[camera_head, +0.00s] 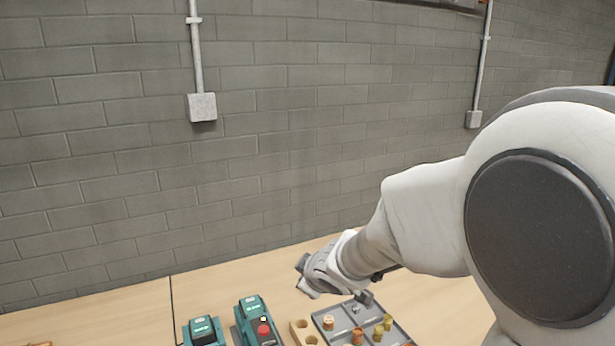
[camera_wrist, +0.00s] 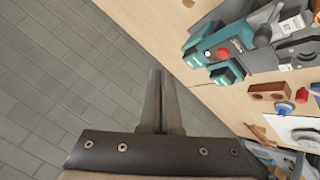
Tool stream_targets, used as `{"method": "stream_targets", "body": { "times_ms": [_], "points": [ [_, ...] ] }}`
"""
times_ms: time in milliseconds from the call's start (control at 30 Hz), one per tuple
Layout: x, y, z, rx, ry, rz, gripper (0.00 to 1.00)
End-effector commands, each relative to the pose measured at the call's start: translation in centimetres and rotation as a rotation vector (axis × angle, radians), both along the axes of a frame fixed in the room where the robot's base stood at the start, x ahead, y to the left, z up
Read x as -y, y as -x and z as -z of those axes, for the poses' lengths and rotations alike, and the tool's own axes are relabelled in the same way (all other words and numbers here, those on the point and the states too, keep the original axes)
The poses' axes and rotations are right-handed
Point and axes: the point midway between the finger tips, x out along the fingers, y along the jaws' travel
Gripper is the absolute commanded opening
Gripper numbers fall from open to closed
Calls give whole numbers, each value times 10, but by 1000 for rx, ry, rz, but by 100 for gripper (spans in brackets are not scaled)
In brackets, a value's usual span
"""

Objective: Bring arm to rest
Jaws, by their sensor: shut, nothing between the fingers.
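My arm reaches in from the right in the head view, over a wooden bench (camera_head: 120,312). Its wrist end is above the bench, near the back wall; the fingertips do not show clearly there. In the wrist view my gripper (camera_wrist: 160,80) is shut and empty, its two dark fingers together. Behind the fingers are the grey block wall (camera_wrist: 60,75) and the bench top (camera_wrist: 150,25). The fingers touch nothing that I can see.
Two teal devices (camera_head: 252,318) (camera_head: 203,330), one with a red button, stand at the bench front. A wooden block with holes (camera_head: 302,331) and a grey tray (camera_head: 401,333) with small fittings lie right of them. The left bench is mostly clear.

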Motion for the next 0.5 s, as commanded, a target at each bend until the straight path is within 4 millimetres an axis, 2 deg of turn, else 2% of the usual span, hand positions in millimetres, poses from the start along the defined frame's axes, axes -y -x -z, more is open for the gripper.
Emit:
{"method": "stream_targets", "body": {
  "times_ms": [33, 200, 333, 500],
  "points": [
    [22, 6, -18, 1, -18, 80, 0],
    [82, 41, -53, -47, -76, 329, 0],
    [118, 80, -71, -100, -134, 495, 0],
    [147, 141, -85, -186, -223, 679, 0]
  ]
}}
